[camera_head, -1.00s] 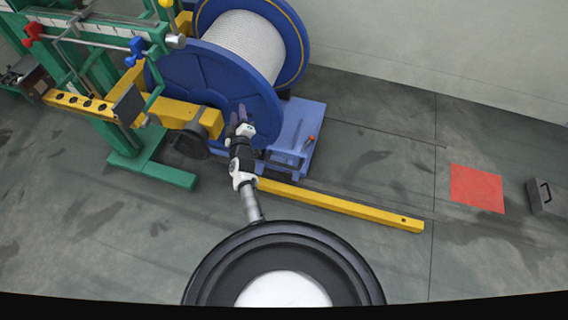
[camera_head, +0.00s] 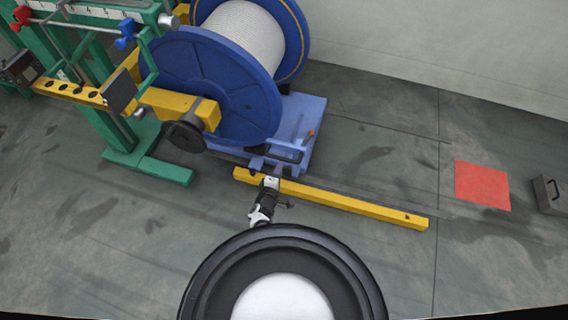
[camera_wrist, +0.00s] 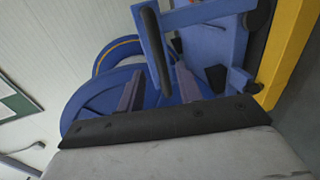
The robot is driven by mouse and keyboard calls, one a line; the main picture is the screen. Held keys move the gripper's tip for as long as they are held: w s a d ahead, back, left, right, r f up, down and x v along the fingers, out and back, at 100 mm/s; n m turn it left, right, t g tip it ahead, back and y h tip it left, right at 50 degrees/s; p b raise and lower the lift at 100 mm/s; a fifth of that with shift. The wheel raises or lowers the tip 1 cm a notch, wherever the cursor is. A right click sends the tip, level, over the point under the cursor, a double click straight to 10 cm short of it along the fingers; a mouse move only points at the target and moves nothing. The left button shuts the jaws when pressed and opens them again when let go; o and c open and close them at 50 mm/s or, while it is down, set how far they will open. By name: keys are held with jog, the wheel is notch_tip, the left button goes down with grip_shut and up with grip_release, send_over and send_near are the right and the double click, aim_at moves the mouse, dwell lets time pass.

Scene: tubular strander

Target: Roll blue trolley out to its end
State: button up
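The blue trolley (camera_head: 308,118) stands on the floor under and beside the big blue reel (camera_head: 215,90) with white strand. An orange-tipped lever (camera_head: 310,134) stands up from its deck. My gripper (camera_head: 266,165) is at the trolley's near edge, just over the yellow rail's left end. In the wrist view the two fingers of my gripper (camera_wrist: 157,85) are apart. A black handle bar (camera_wrist: 153,48) on the blue trolley frame (camera_wrist: 205,14) lies in line with the gap between them. I cannot tell whether the bar is between the fingertips or beyond them.
A yellow rail (camera_head: 350,204) lies along the floor in front of the trolley. A red floor square (camera_head: 482,186) and a grey box with a handle (camera_head: 550,194) are at the right. The green machine frame (camera_head: 150,168) stands left. Floor between trolley and red square is clear.

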jog(key=shift+b+x, duration=2.5)
jog(key=shift+x, duration=1)
jog(key=shift+r, duration=0.1)
grip_shut()
